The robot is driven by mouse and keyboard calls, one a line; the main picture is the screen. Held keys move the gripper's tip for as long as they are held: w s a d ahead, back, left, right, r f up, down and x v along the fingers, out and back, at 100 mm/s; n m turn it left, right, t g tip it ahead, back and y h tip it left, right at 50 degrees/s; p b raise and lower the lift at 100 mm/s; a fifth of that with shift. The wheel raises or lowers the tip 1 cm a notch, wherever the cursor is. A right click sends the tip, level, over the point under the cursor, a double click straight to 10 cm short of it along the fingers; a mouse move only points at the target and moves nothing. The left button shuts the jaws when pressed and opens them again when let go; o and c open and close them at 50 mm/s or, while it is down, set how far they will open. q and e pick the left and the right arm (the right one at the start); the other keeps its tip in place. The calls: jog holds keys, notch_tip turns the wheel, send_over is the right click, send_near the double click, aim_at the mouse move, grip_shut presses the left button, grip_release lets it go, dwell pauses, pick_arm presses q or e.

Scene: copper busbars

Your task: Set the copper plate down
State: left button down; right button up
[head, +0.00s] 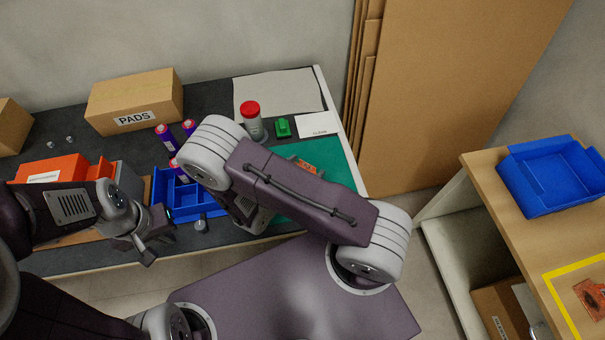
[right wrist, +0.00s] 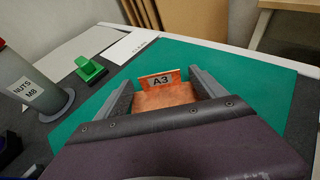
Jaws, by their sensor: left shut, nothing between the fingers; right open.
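The copper plate (right wrist: 165,96) lies on or just above the green mat (right wrist: 225,62), with an upright A3 tag (right wrist: 156,80) at its far end; contact with the mat cannot be told. My right gripper (right wrist: 162,76) is open, one finger at each side of the plate. My left gripper (head: 149,252) is shut and empty, near the bench's front edge, left of the blue bin.
A blue divided bin (head: 185,203), a red-lidded nuts container (head: 252,122), a green block (head: 283,127) and a PADS box (head: 135,102) stand on the bench. At right, a wooden table holds a blue tray (head: 552,178) and a yellow-outlined area with another copper-coloured piece (head: 592,300).

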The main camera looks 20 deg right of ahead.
jog(key=shift+w+d+f, duration=0.1)
jog(key=shift+w+d, duration=0.05)
jog(key=shift+c, duration=0.7)
pick_arm(q)
jog(key=shift+s, duration=0.1)
pick_arm(e)
grip_shut()
